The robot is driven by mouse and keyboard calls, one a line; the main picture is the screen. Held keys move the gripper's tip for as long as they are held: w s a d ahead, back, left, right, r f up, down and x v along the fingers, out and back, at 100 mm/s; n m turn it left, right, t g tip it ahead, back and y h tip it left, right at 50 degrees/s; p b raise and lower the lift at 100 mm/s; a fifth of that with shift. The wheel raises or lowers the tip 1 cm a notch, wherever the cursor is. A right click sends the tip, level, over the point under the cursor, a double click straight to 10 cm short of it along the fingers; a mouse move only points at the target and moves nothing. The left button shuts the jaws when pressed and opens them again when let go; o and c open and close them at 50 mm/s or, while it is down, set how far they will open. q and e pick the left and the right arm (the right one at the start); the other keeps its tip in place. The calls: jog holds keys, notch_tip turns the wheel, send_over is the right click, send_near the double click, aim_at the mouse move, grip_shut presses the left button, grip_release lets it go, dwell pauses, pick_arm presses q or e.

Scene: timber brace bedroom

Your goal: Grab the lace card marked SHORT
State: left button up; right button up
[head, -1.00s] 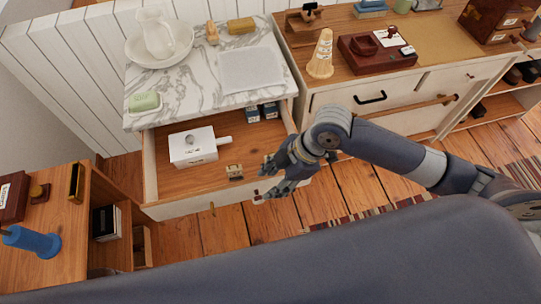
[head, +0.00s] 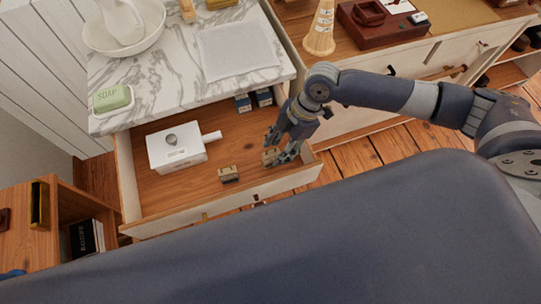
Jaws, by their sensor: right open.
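Two small tan lace cards with dark bands are in the open drawer (head: 205,190), near its front. One lace card (head: 229,173) lies left of my right gripper. The other lace card (head: 270,156) is at my right gripper's fingers and partly covered by them. Their markings are too small to read, so I cannot tell which says SHORT. My right gripper (head: 277,148) is open, pointing down into the drawer's right part; I cannot tell whether it touches the card. My left gripper is out of view.
The drawer also holds a white box (head: 176,148) at left and small dark blue boxes (head: 243,103) at the back right. The marble top (head: 170,75) overhangs the drawer's rear. The drawer's front wall (head: 225,207) stands close to my body.

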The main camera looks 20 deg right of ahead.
aim_at(275, 152)
jog(key=shift+a+f, duration=0.2)
jog(key=shift+f, duration=0.3)
jog(key=shift+w+a+f, duration=0.1)
jog(key=shift+w+f, duration=0.05)
jog(key=shift+f, duration=0.2)
jog(key=x, duration=0.4)
jog(key=shift+w+f, duration=0.15)
jog(key=shift+w, duration=0.1)
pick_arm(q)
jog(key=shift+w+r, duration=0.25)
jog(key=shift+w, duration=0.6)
pick_arm(e)
grip_shut()
